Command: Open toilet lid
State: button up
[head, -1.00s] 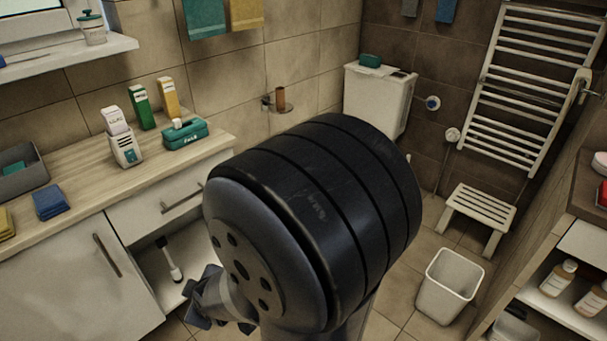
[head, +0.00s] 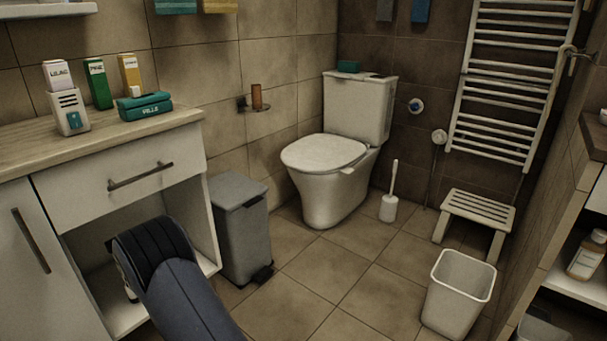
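The white toilet (head: 338,165) stands against the back wall in the head view, with its cistern behind the bowl. Its lid (head: 324,152) lies flat and closed over the bowl. A small light tab shows at the lid's front right edge. My arm shows at the lower left, in front of the open cabinet, well apart from the toilet.
A grey pedal bin (head: 240,228) stands between the cabinet (head: 120,190) and the toilet. A toilet brush (head: 389,195) is right of the toilet. A white stool (head: 475,220) and an open white bin (head: 457,292) stand at right. The tiled floor (head: 345,270) before the toilet is clear.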

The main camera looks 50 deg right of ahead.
aim_at(317, 153)
jog(key=i+l+z, duration=0.2)
jog(key=z, duration=0.2)
jog(key=i+l+z, duration=0.2)
jog(key=z, duration=0.2)
jog(key=i+l+z, duration=0.15)
jog(key=z, duration=0.25)
jog(key=i+z, duration=0.2)
jog(key=i, duration=1.25)
jog(key=l, duration=0.1)
